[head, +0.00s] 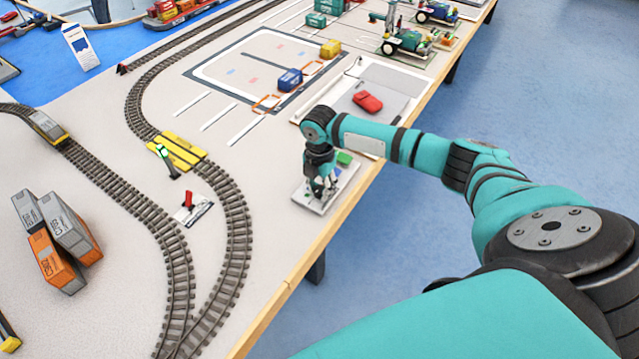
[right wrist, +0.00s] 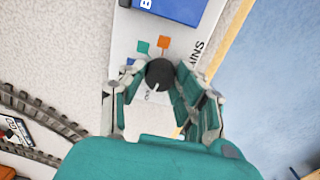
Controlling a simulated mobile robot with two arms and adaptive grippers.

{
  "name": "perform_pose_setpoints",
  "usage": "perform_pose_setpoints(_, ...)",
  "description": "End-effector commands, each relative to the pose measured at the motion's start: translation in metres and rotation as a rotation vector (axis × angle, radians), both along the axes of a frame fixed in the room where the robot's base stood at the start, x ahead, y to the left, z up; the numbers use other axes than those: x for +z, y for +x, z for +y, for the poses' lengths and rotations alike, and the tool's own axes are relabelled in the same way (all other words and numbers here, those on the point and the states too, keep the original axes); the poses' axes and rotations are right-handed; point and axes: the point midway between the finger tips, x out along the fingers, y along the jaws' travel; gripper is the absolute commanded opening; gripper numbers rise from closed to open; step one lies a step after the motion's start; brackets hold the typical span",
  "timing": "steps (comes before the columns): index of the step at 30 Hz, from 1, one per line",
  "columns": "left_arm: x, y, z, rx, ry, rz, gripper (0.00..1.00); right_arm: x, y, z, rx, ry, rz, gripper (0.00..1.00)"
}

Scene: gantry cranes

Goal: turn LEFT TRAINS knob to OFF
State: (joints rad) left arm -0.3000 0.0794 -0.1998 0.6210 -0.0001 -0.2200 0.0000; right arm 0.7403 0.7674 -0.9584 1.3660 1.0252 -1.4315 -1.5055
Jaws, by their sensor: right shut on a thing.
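The small white control panel (head: 302,198) lies near the table's wooden edge, below the tray with the red car. In the right wrist view the panel (right wrist: 138,28) shows part of a word ending in "AINS", with orange, green and blue squares. A round black knob (right wrist: 159,72) with a pale pointer mark stands on it. The pointer is towards the picture's bottom; the lettering there is partly hidden. My right gripper (head: 322,188) reaches down over the panel, its fingers (right wrist: 158,88) on both sides of the knob, shut on it. My left gripper is out of view.
A red car (head: 367,102) sits in a grey tray just beyond the panel. Curved train tracks (head: 236,215), a yellow crossing (head: 177,150) and a red lever (head: 188,195) lie to the left. Orange-grey containers (head: 65,240) stand farther left. Blue floor lies beyond the wooden edge.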

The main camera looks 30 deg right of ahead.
Motion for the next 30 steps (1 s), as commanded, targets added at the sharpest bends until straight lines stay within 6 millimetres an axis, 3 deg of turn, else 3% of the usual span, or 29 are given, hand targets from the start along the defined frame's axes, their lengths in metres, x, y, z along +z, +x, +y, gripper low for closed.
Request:
perform_pose_setpoints(11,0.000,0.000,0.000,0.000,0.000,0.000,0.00,0.000,0.000,0.001,0.003,0.001,-0.001,0.00)
perform_pose_setpoints(12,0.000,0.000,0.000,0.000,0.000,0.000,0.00,0.000,0.000,0.001,0.003,0.001,-0.001,0.37)
perform_pose_setpoints(16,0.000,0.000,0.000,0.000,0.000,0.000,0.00,0.000,0.000,0.000,0.003,0.001,-0.001,0.54)
perform_pose_setpoints(25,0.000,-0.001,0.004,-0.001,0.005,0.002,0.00,0.002,0.000,0.000,0.003,0.000,-0.001,0.54)
perform_pose_setpoints(30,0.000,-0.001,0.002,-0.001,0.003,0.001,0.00,0.021,0.002,-0.001,0.003,0.000,-0.005,0.54)
